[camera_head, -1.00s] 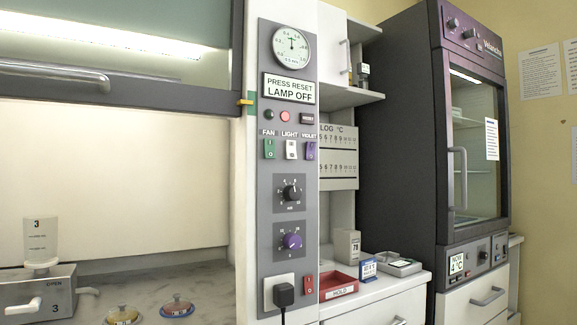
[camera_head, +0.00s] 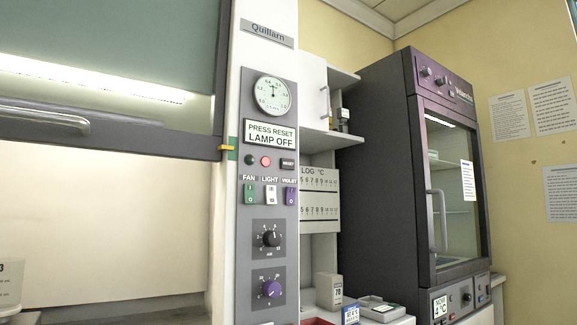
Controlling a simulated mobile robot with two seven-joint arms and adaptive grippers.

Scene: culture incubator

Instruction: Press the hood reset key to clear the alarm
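Below are the FAN switch (camera_head: 250,194), LIGHT switch (camera_head: 270,194) and VIOLET switch (camera_head: 291,196). Neither of my grippers is in view, and nothing covers the key.
The hood's glass sash (camera_head: 110,60) is partly raised at the left. A dark incubator (camera_head: 380,180) with a glass door stands at the right. A grey box (camera_head: 329,290) and small items sit on the counter between. The space before the panel looks clear.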

